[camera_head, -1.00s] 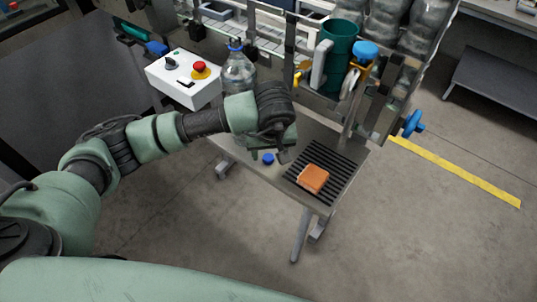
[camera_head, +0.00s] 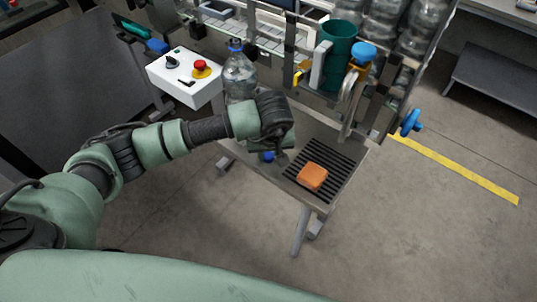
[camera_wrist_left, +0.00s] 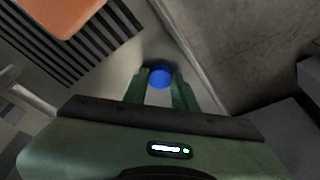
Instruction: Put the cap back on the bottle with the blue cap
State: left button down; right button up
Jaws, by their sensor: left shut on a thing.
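The small round blue cap (camera_head: 268,157) is at the near edge of the metal table. My left gripper (camera_head: 271,155) is low over the table there, shut on the cap. In the left wrist view the cap (camera_wrist_left: 160,78) sits between the two green fingertips (camera_wrist_left: 161,82). The clear bottle (camera_head: 239,76) stands upright at the back left of the table, behind my left forearm, with blue at its neck. Its lower part is partly hidden by my arm. My right gripper is not in view.
An orange sponge-like block (camera_head: 312,177) lies on the black slotted grate (camera_head: 325,160), right of the gripper. A white control box (camera_head: 185,77) with a red button is left of the bottle. A green cup (camera_head: 338,55) and machine parts stand behind.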

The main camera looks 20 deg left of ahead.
aim_at(269, 157)
pick_arm(q)
jog(key=shift+r, duration=0.45)
notch_tip(269, 157, up, 19)
jog(key=b, duration=0.5)
jog(key=s+a+f+m+h, duration=0.1)
jog(key=s+a+f+m, duration=0.3)
jog(key=s, duration=0.6)
notch_tip(269, 157, down, 2)
jog(key=shift+a+f+m+b, duration=0.15)
jog(key=shift+m+b, duration=0.15)
jog(key=shift+m, duration=0.2)
